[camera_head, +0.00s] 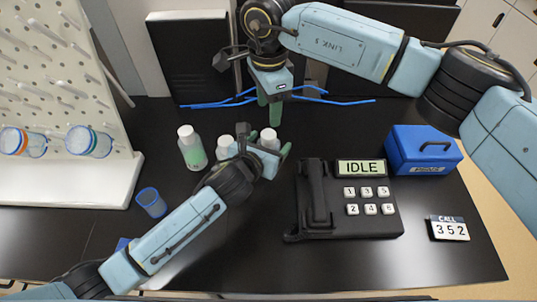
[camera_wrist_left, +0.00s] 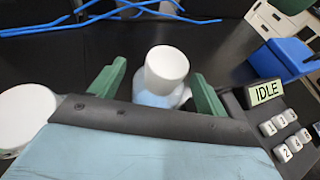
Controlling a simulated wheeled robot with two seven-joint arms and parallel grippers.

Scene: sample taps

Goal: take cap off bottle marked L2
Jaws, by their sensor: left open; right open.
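Three white-capped bottles stand on the black table: a green one (camera_head: 192,150) at left, a middle one (camera_head: 226,146) partly hidden by my left arm, and a right one (camera_head: 269,138). No L2 marking is readable on any. My left gripper (camera_head: 268,150) is open at the right bottle. In the left wrist view its green fingers (camera_wrist_left: 158,90) stand apart on either side of a white cap (camera_wrist_left: 167,67), with a bluish body below it. Another white cap (camera_wrist_left: 22,112) shows at left. My right gripper (camera_head: 272,105) is above and behind the bottles, pointing down; its fingers partly overlap.
A black phone-like keypad unit (camera_head: 350,218) reading IDLE stands to the right. A blue box (camera_head: 422,155) and a card reading 352 (camera_head: 449,229) are beyond it. A white pegboard rack (camera_head: 60,170) and a blue cup (camera_head: 151,203) are at left. Blue cables (camera_head: 215,104) lie behind.

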